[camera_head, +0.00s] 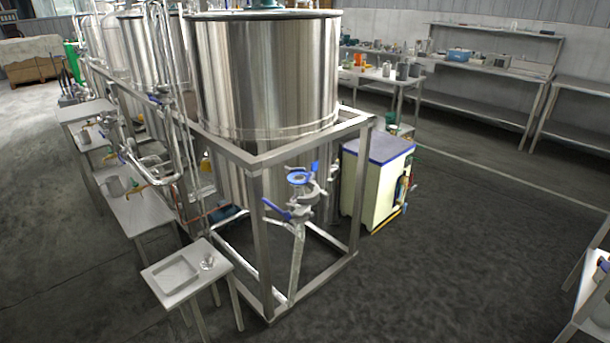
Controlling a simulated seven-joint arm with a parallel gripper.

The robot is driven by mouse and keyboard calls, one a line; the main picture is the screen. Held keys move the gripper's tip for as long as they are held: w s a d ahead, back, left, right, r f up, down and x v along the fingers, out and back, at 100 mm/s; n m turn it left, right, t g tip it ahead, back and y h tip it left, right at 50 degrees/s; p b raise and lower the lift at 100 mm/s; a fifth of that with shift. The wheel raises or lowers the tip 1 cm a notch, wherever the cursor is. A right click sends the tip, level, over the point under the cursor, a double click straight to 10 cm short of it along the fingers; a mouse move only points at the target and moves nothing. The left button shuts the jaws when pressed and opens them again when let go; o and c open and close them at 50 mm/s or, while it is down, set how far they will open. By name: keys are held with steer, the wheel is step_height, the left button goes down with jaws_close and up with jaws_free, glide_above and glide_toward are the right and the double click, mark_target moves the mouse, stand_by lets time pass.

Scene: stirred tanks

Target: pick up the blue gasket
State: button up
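A blue ring, which looks like the blue gasket (291,179), lies flat on top of a metal valve fitting (300,204) at the front of the large steel tank (265,80). The ring is small here, and I cannot tell how it is seated. Blue valve handles are close by, one at its lower left (275,209) and one at its upper right (315,169). My gripper is not in view.
A steel frame (257,240) surrounds the tank, with one post just left of the valve. A small table (188,290) with a shallow tray stands at lower left.

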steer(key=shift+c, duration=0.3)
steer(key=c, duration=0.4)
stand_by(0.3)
